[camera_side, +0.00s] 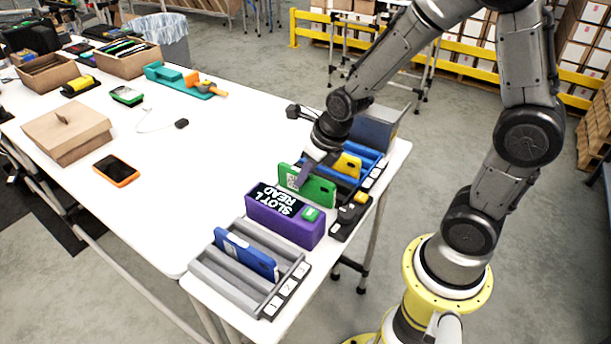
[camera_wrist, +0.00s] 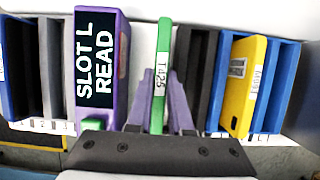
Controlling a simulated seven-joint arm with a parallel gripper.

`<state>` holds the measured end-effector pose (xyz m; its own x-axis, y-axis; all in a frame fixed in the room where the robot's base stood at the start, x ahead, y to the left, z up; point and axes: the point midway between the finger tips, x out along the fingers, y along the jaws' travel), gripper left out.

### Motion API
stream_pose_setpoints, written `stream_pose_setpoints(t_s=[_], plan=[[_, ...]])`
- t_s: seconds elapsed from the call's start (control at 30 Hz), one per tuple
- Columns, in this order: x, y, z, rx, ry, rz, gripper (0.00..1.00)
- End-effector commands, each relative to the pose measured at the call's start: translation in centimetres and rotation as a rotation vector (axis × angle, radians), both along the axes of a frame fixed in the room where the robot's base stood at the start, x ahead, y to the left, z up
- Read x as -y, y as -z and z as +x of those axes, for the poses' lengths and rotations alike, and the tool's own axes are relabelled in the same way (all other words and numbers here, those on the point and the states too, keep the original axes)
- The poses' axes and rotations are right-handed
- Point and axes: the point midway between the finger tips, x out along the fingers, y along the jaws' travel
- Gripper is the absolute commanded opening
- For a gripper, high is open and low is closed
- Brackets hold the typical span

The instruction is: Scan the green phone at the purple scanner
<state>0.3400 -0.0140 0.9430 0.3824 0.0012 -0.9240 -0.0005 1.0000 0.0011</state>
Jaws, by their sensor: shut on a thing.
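The green phone (camera_side: 318,191) stands upright, just behind the purple scanner in the side view. My gripper (camera_side: 305,174) is shut on it from above. In the wrist view the phone (camera_wrist: 159,75) shows edge-on with the label T425, between my purple fingers (camera_wrist: 157,105). The purple scanner (camera_side: 272,226) has a dark display reading "SLOT L READ" and a green button; it also shows left of the phone in the wrist view (camera_wrist: 119,75), with a narrow gap between them. Whether the phone's lower edge touches anything is hidden.
A grey slotted rack (camera_side: 218,278) holding a blue phone (camera_side: 245,254) stands in front of the scanner. A blue rack (camera_side: 372,158) holding a yellow phone (camera_side: 347,165) stands behind. A black device (camera_side: 350,215) lies right of the scanner. An orange phone (camera_side: 117,170) lies on the open white table.

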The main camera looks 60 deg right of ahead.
Motion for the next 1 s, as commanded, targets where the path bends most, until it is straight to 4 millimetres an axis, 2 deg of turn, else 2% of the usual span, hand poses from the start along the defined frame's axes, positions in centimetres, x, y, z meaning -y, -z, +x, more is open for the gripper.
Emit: stream_pose_setpoints(t_s=[0.23, 0.6, 1.0], plan=[[0.0, -2.4, 0.1, 0.005, 0.0, -0.001, 0.0], [0.1, -4.8, 0.1, 0.004, -0.001, 0.002, 0.0], [0.1, -5.3, 0.0, 0.002, -0.001, 0.003, 0.0]])
